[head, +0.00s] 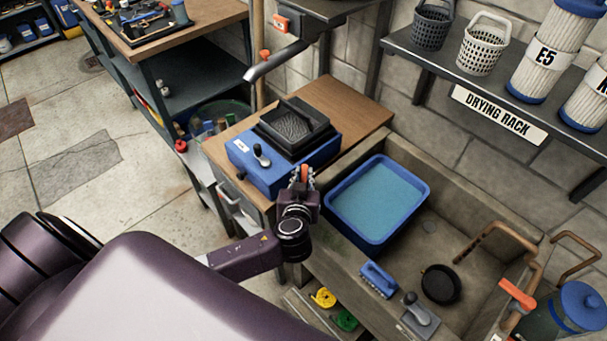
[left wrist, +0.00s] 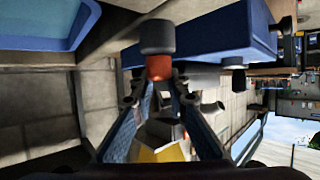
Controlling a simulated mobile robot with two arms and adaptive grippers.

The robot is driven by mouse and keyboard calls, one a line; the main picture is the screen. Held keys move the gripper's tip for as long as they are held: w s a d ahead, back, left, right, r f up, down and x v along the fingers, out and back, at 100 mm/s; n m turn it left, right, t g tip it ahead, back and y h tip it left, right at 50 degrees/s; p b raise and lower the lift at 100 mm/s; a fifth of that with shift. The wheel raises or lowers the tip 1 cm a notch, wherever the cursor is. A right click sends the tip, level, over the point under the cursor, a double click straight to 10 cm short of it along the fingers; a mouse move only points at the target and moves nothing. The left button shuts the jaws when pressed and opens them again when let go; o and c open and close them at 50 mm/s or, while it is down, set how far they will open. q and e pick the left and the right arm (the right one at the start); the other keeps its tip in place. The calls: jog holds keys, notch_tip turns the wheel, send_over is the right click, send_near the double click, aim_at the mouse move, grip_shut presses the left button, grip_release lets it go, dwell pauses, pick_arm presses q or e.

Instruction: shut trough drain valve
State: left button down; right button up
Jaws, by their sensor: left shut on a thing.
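The concrete trough (head: 480,178) holds a blue tub of water (head: 375,205). A dark round piece (head: 440,284) lies on its floor. A grey plate with a ball-topped lever (head: 418,314) sits at the trough's front edge. An orange handle (head: 517,293) is on the copper pipe at right. I cannot tell which of these is the drain valve. My left gripper (head: 304,178) is above the trough's left end, beside the blue box, away from both handles. It is shut on a small orange piece with a dark grey cap (left wrist: 158,66). My right gripper is not in view.
The blue box (head: 285,178) with a black tray and lever stands on the wooden bench left of the trough. A blue brush (head: 379,279) lies on the front rim. A blue-lidded jar (head: 580,306) is at far right. A drying rack shelf (head: 420,60) hangs behind.

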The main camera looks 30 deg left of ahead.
pick_arm(q)
jog(key=shift+f+m+h+b, duration=0.1)
jog(key=shift+m+h+b, duration=0.4)
jog(key=shift+m+h, duration=0.1)
jog(key=shift+d+m+t+h, duration=0.1)
jog(key=shift+m+t+h, duration=0.4)
jog(key=shift+m+h, duration=0.25)
jog(key=shift+d+r+m+h+p, duration=0.15)
jog(key=shift+m+h+p, duration=0.1)
jog(key=shift+m+h, duration=0.25)
jog(key=shift+a+r+m+h+p, duration=0.1)
jog(key=shift+r+m+h+p, duration=0.1)
jog(key=shift+m+h, duration=0.25)
jog(key=m+h, duration=0.1)
jog(key=m+h+p, duration=0.1)
jog(key=shift+w+d+h, duration=0.1)
jog(key=shift+d+h, duration=0.1)
jog(key=shift+h, duration=0.2)
jog(key=shift+d+f+m+g+h+p, duration=0.1)
jog(key=shift+d+m+g+h+p, duration=0.05)
jog(key=shift+m+h+p, duration=0.3)
jog(key=shift+d+f+m+g+h+p, duration=0.1)
jog(key=shift+m+g+h+p, duration=0.1)
jog(key=shift+m+h, duration=0.35)
